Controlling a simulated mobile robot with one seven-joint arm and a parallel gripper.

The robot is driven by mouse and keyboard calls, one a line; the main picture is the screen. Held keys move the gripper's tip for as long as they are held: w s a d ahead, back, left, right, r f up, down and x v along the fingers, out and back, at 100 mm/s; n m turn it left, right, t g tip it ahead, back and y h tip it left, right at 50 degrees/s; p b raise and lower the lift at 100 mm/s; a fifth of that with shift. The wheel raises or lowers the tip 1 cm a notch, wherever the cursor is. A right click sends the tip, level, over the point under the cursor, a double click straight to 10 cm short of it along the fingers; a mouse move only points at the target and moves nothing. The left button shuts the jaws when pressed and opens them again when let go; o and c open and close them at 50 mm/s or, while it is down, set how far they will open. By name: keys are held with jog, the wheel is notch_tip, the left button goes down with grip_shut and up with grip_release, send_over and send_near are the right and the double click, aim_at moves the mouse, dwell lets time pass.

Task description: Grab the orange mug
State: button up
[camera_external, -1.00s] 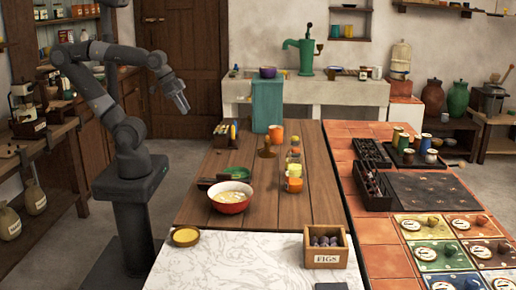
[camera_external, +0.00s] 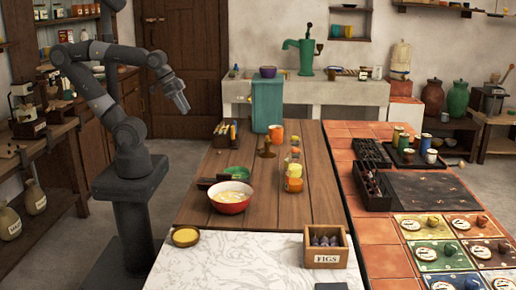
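An orange mug (camera_external: 276,133) stands upright toward the far end of the wooden table, just right of the teal block. A second orange vessel (camera_external: 293,184) stands nearer, at the front of a row of small jars; I cannot tell if it is a mug or a jar. My gripper (camera_external: 182,104) hangs in the air left of the table, pointing down and to the right, well apart from both. Nothing shows in it. Its fingers are too small to tell open from shut.
A red bowl (camera_external: 231,198) of yellow food, a green pan (camera_external: 235,173) and a brown wooden piece (camera_external: 267,149) stand on the wooden table. A fig crate (camera_external: 326,260) is at the front. Dark trays (camera_external: 372,152) lie on the tiled counter at right.

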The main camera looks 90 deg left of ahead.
jog(key=o, duration=1.2)
jog(key=shift+o, duration=0.2)
